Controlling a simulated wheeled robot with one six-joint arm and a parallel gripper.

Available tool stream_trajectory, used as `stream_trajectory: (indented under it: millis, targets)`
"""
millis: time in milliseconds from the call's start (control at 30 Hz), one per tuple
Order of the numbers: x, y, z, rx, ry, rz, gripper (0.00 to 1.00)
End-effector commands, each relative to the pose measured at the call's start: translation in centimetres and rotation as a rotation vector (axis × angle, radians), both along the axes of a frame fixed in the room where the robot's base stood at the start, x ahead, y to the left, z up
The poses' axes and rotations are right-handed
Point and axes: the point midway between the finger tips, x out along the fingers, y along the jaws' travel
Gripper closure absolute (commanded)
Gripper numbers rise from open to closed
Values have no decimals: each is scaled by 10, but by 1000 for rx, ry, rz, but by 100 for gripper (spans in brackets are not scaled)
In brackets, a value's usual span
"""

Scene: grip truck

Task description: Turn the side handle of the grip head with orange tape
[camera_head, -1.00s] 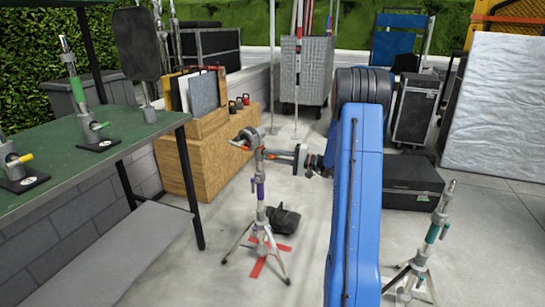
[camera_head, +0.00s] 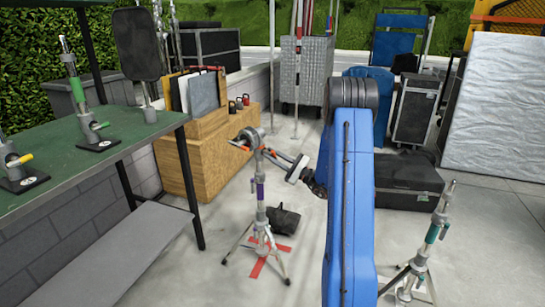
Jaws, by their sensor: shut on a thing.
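The grip head (camera_head: 251,137) sits on top of a light stand with purple tape (camera_head: 261,193), in the middle of the view. Orange tape shows on a handle (camera_head: 239,144) on its left. My gripper (camera_head: 270,154) reaches in from the right, with its grey palm bar tilted and its fingers at the right side of the grip head. It is shut on the side handle there. The fingers hide most of that handle. My blue arm stands to the right of the stand.
The stand is on a red floor cross (camera_head: 262,266), with a black bag (camera_head: 284,221) by its legs. A teal-taped stand (camera_head: 430,240) is at right. A green-topped table (camera_head: 135,135) is at left. A black case (camera_head: 408,182) lies behind my arm.

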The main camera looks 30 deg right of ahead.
Motion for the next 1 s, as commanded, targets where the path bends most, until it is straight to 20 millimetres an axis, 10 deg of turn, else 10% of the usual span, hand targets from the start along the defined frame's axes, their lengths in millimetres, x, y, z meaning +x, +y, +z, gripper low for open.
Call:
stream_trajectory:
  millis: [867, 900, 1000]
  targets:
    - [0, 0, 0, 139, 45, 2, 100]
    - [0, 0, 0, 139, 45, 2, 74]
    - [0, 0, 0, 139, 45, 2, 64]
